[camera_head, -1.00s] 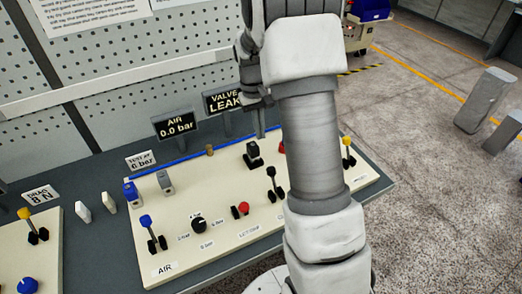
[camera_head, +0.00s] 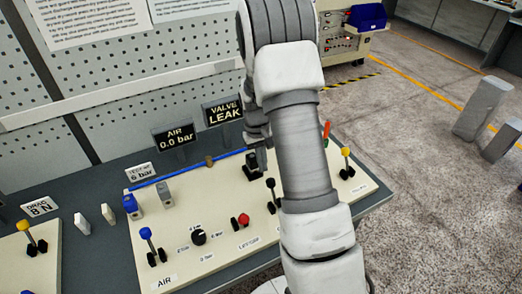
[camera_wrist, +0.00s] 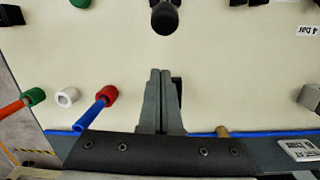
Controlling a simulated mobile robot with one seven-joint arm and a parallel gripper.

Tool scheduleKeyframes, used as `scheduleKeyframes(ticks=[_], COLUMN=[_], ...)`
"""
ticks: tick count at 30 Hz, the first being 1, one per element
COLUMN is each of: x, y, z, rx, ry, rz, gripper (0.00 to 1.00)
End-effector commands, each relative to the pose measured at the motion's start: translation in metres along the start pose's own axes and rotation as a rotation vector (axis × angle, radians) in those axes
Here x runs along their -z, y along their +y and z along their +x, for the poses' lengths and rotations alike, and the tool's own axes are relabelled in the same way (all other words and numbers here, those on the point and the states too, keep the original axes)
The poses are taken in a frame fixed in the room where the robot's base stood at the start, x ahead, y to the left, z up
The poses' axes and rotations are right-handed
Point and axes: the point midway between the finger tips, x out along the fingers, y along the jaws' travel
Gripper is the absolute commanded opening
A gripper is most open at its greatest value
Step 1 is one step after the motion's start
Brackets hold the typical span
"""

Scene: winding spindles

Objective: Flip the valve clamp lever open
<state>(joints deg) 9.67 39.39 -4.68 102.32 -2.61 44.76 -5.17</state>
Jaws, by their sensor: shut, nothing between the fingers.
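The black valve clamp (camera_head: 251,172) stands on the cream panel, behind the black-knobbed lever (camera_head: 270,184). My gripper (camera_head: 262,155) is at the clamp's upper right in the head view, partly hidden by my own arm. In the wrist view, my gripper (camera_wrist: 160,74) has its fingers together and empty, pointing down at the panel. A dark part of the clamp (camera_wrist: 177,90) shows just right of the fingers, mostly hidden behind them. I cannot tell whether they touch. The clamp lever's angle is not clear.
A blue tube (camera_head: 185,169) runs along the panel's back edge. Signs read AIR 0.0 bar (camera_head: 175,137) and VALVE LEAK (camera_head: 223,111).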

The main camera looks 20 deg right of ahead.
Motion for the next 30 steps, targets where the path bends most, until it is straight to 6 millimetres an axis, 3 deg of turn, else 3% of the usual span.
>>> scheduleKeyframes(ticks=[2,12,30], x=[-0.001,-0.034,-0.036], y=[0.0,0.0,0.0], z=[0.018,0.006,0.005], rx=[0.001,0.0,0.001], ry=[-0.004,0.001,0.007], rz=[0.0,0.0,0.001], gripper=[0.0,0.0,0.0])
